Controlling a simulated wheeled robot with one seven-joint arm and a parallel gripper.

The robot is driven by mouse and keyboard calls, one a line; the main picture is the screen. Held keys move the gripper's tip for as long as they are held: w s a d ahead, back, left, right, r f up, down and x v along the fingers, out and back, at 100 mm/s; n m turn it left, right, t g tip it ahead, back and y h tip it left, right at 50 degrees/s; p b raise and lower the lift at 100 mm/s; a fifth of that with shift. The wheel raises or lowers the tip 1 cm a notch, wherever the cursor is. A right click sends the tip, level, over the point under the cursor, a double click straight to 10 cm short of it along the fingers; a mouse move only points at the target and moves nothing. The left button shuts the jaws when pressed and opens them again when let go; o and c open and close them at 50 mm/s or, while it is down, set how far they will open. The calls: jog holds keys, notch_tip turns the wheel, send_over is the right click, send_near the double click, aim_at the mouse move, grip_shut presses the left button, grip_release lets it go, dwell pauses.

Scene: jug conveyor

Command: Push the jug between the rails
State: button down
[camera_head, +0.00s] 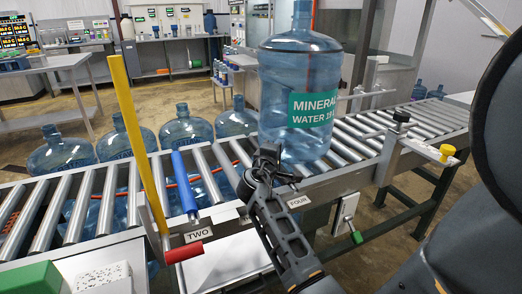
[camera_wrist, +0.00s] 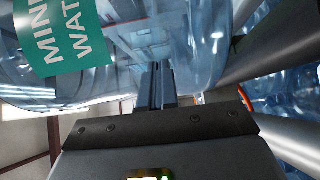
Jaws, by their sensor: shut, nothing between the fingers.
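The clear blue jug (camera_head: 299,72) with a green "MINERAL WATER" label stands upright on the roller conveyor (camera_head: 347,143), near the "FOUR" tag. My gripper (camera_head: 266,158) is at the lower left of the jug, low over the rollers, with its fingers shut and empty. In the wrist view the shut fingers (camera_wrist: 157,88) point at the jug's clear wall (camera_wrist: 185,40), which fills much of the upper picture. They look very close to it; I cannot tell whether they touch. A metal guide rail (camera_head: 366,93) shows right of the jug, partly hidden behind it.
A yellow upright bar (camera_head: 136,135), a blue handle (camera_head: 184,182) and a red handle (camera_head: 184,251) are at the conveyor's left part. A black-knobbed post (camera_head: 391,148) stands at the near edge, right of the jug. Several jugs (camera_head: 186,130) stand behind the conveyor. Rollers to the right are clear.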

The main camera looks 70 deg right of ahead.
jog(key=s+d+p, duration=0.1)
jog(key=s+d, duration=0.4)
jog(key=s, duration=0.1)
jog(key=s+d+p, duration=0.1)
jog(key=s+d, duration=0.4)
jog(key=s, duration=0.1)
jog(key=s+d+p, duration=0.1)
jog(key=s+d, duration=0.5)
jog(key=shift+s+p, duration=0.3)
jog(key=shift+p, duration=0.05)
jog(key=shift+a, duration=0.15)
